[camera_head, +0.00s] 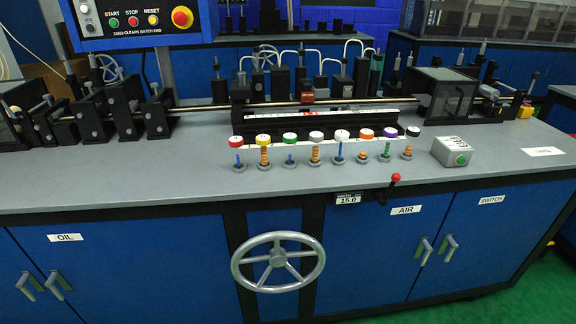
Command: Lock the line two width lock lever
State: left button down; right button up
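A small lever with a red ball knob (395,178) stands at the front edge of the near bench. Its dark arm slopes down and left from the knob, beside a small width display (348,199) that reads 15.0. I see no label that tells which line this lever belongs to, and I cannot tell whether it is locked. A large grey handwheel (278,262) is on the cabinet front, below and left of the display. Neither of my grippers is in view.
A row of several colour-capped posts (314,137) stands on the bench behind the lever. A grey box with a green button (450,151) is to their right. Cabinet doors labelled OIL (66,238) and AIR (405,210) have protruding handles. The bench's front left is clear.

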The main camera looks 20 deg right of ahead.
aim_at(390, 189)
jog(key=z, duration=1.45)
